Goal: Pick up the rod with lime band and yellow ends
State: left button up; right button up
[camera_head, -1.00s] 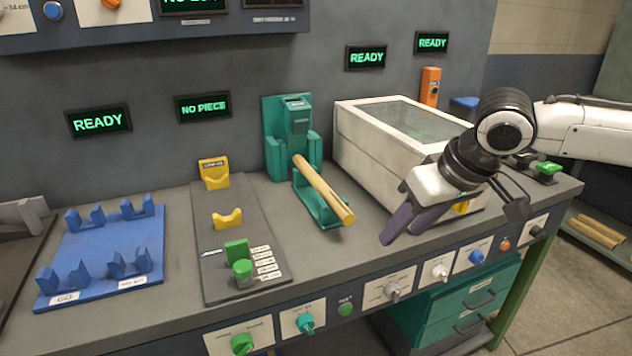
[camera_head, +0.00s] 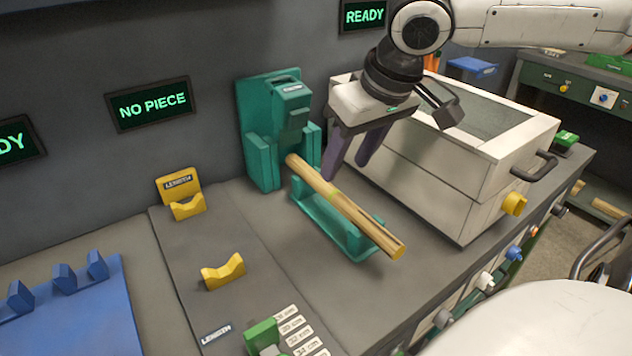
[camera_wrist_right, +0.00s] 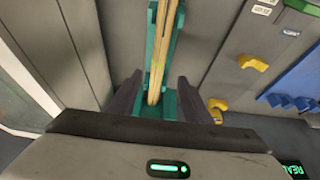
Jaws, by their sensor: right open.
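The rod (camera_head: 353,210) is light wood with a lime band near its middle and yellowish ends. It lies tilted in the teal cradle (camera_head: 325,222) in front of the teal upright fixture, its near end sticking out past the cradle. My right gripper (camera_head: 345,172) is open above and behind the rod, just right of its far part, and apart from it in the head view. In the right wrist view, the rod (camera_wrist_right: 160,50) runs between the two dark fingers, with the cradle (camera_wrist_right: 174,45) around it. My left gripper is not in view.
The white box with a glass lid (camera_head: 450,150) stands close to the right of my gripper. The teal upright fixture (camera_head: 262,130) is behind the rod. A yellow length gauge (camera_head: 222,271) and a blue rack (camera_head: 75,310) are at left. The bench between gauge and cradle is clear.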

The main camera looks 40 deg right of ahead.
aim_at(334, 190)
jog(key=x, duration=0.2)
jog(key=shift+s+f, duration=0.15)
jog(key=shift+f, duration=0.25)
jog(key=shift+w+d+f+b, duration=0.1)
jog(key=shift+w+f+b, duration=0.2)
jog(key=shift+f, duration=0.25)
jog(key=b+x, duration=0.1)
jog(key=x, duration=0.4)
jog(key=shift+w+d+r, duration=0.15)
jog(key=shift+w+d, duration=0.05)
grip_shut()
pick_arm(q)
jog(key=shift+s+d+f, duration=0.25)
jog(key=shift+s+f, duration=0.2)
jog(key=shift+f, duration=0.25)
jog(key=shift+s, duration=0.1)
